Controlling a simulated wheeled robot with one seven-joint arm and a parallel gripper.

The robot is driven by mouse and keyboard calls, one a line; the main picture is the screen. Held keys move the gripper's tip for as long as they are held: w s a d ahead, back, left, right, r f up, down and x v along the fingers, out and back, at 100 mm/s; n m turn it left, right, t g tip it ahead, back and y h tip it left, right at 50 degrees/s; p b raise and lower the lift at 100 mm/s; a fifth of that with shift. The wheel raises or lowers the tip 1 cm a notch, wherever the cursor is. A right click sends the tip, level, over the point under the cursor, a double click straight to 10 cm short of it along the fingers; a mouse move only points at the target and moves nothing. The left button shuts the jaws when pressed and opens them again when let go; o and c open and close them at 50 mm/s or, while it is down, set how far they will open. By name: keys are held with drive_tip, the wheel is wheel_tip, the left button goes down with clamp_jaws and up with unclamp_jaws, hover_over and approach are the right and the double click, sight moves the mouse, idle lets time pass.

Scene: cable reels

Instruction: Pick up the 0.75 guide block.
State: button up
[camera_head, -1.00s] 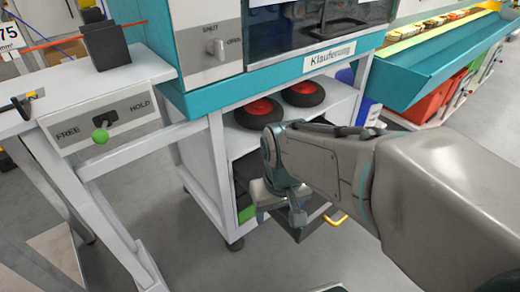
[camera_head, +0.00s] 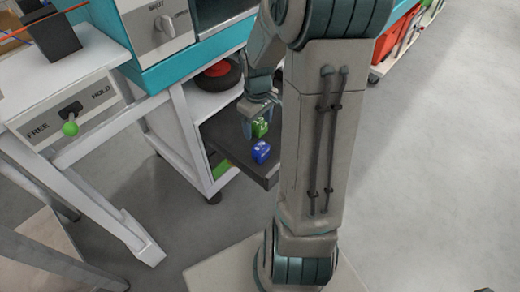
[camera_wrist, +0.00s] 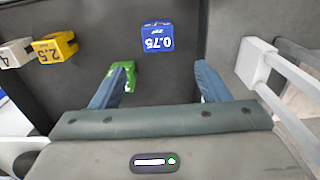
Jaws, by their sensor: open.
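The 0.75 guide block is blue with a white 0.75 label and lies on a dark tray. It shows in the wrist view (camera_wrist: 157,38), beyond and between my fingertips, and in the head view (camera_head: 261,152). My gripper (camera_wrist: 161,80) is open and empty over the tray; it also shows in the head view (camera_head: 259,113). A green block (camera_wrist: 120,72) sits at my left finger in the wrist view, partly hidden by it; I cannot tell whether they touch. It appears in the head view (camera_head: 260,127) beside my gripper.
A yellow 2.5 block (camera_wrist: 55,47) and a white block (camera_wrist: 15,53) lie on the tray at left in the wrist view. The dark tray (camera_head: 228,146) sticks out from a white frame (camera_head: 191,125) under the machine. A black-and-red wheel (camera_head: 220,75) sits on the shelf above.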

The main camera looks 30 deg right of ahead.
sight(260, 146)
wheel_tip(260, 146, down, 6)
drive_tip(key=shift+f+b, duration=0.1)
drive_tip(key=shift+b, duration=0.7)
drive_tip(key=f+b, duration=0.1)
drive_tip(key=f, duration=0.1)
drive_tip(key=f+b, duration=0.1)
drive_tip(key=f, duration=0.2)
drive_tip(key=shift+s+d, duration=0.2)
drive_tip(key=c, duration=1.1)
drive_tip(key=shift+r, duration=0.1)
